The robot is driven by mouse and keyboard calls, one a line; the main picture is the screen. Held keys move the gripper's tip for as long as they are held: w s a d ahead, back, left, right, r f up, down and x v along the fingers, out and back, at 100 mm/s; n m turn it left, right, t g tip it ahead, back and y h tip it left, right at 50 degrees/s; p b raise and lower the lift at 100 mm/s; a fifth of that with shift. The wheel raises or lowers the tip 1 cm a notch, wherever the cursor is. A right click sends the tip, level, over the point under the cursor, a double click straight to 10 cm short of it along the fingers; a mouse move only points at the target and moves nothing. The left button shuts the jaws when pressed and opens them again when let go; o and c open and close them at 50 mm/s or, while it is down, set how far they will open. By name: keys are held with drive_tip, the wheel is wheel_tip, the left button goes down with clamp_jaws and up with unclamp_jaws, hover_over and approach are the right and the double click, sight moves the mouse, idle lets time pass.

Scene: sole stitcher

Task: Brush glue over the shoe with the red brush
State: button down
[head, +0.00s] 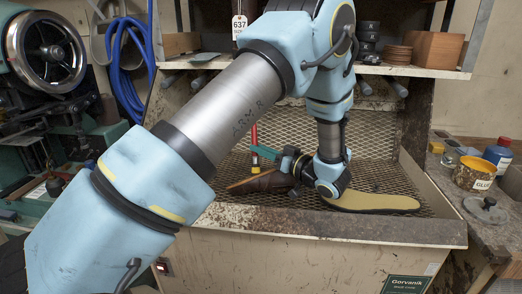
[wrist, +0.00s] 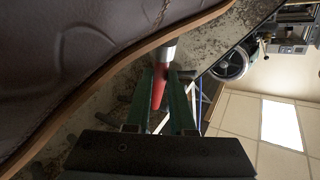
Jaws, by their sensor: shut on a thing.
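My gripper (wrist: 160,98) has green fingers shut on the red brush (wrist: 158,88), whose silver ferrule shows beyond them. In the head view the red brush (head: 254,134) stands roughly upright at the fingertips, its lower end just over the brown shoe (head: 260,183). The shoe lies on the mesh of the bench, partly behind my wrist. In the wrist view the dark brown shoe (wrist: 75,60) fills the upper left, its welt edge close beside the ferrule. A yellow pot marked GLUE (head: 475,172) stands at the right.
A tan sole (head: 372,202) lies on the mesh right of my wrist. A raised front lip (head: 330,226) borders the bench. A loaded shelf (head: 395,70) spans above.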

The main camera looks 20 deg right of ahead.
drive_tip(key=shift+w+d, duration=0.4)
drive_tip(key=shift+d, duration=0.45)
drive_tip(key=shift+w+d, duration=0.35)
drive_tip(key=shift+d, duration=0.5)
drive_tip(key=shift+w+r, duration=0.1)
drive_tip(key=shift+r, duration=0.3)
drive_tip(key=shift+s+d+r, duration=0.15)
drive_tip(key=shift+s+d, duration=0.05)
drive_tip(key=shift+d, duration=0.15)
drive_tip(key=shift+s+f, duration=0.15)
drive_tip(key=shift+f, duration=0.2)
